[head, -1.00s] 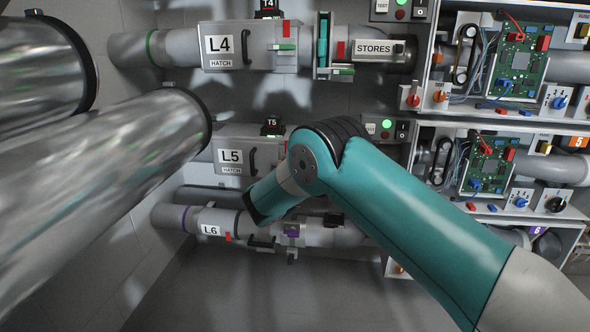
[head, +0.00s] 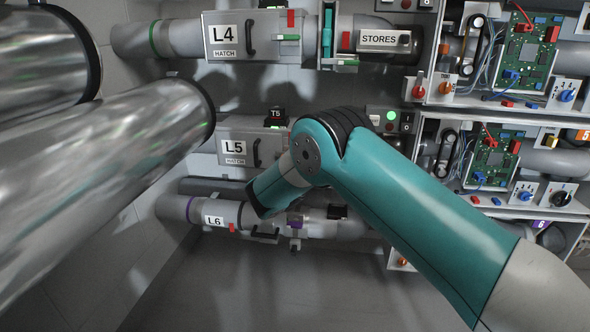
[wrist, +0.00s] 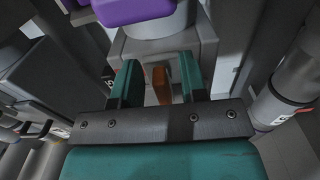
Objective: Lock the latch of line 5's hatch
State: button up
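Line 5's hatch (head: 236,148) is a grey box with an L5 label and a black handle, left of my arm in the head view. Its right side, where a latch could be, is hidden behind my arm. My gripper (wrist: 159,82) shows in the wrist view with its two teal fingers apart. An orange-brown upright piece (wrist: 161,86) appears between the fingers in that picture; I cannot tell whether it is the latch or whether it is touched. In the head view my gripper is hidden behind my arm.
Line 4's hatch (head: 232,36), with a green lever, is above. Line 6's pipe (head: 185,208) runs below. Large shiny pipes (head: 110,160) fill the left. Electronics panels (head: 500,150) stand at right. A purple part (wrist: 135,10) is close above the fingers in the wrist view.

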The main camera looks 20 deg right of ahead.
jog(key=b+v, duration=0.2)
jog(key=v, duration=1.5)
jog(key=shift+s+d, duration=0.1)
